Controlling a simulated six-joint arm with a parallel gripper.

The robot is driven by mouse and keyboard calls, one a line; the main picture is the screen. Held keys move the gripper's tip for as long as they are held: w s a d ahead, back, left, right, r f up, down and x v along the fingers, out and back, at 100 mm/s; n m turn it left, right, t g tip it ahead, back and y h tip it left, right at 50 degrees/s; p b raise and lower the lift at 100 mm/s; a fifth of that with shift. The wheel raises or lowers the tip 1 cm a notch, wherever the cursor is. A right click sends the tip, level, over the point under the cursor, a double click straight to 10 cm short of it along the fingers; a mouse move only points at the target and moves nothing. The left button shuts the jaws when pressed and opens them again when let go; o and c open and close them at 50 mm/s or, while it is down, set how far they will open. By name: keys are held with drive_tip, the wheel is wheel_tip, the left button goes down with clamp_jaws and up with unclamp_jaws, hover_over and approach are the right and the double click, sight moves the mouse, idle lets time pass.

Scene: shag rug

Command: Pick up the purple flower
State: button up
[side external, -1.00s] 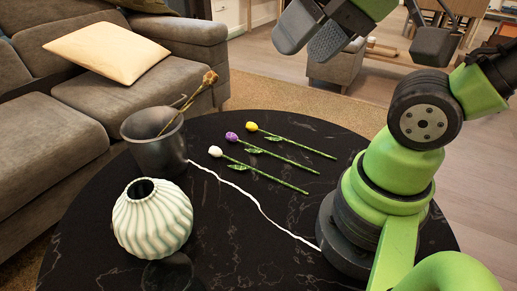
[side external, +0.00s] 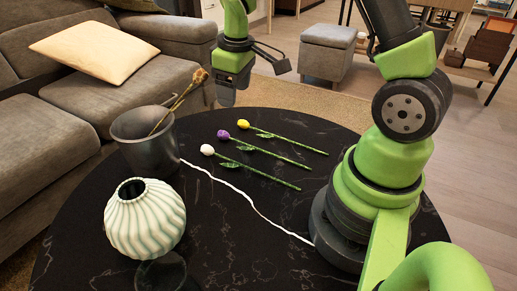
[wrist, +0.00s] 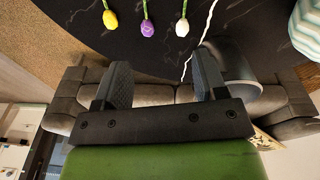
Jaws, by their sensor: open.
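The purple flower (side external: 223,135) lies on the black table with its green stem running to the lower right. It lies between a yellow flower (side external: 243,124) and a white flower (side external: 207,150). In the wrist view the purple flower's head (wrist: 147,29) is at the top, beyond the fingertips. My gripper (side external: 226,93) points down near the table's far edge, behind the flower heads and apart from them. In the wrist view its two fingers (wrist: 163,78) are spread, with nothing held between them.
A dark pot (side external: 145,150) holding a dried flower stands left of the flowers, close to the gripper's side in the wrist view. A pale ribbed vase (side external: 146,222) stands at the front left. A grey sofa (side external: 60,130) is behind the table. The table's front middle is clear.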

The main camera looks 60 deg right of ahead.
drive_tip(key=n+g, duration=0.2)
hover_over(239, 145)
wheel_tip(239, 145, down, 8)
drive_tip(key=shift+d+f+n, duration=0.2)
drive_tip(key=shift+n, duration=0.1)
wheel_tip(239, 145, down, 7)
drive_tip(key=shift+a+f, duration=0.15)
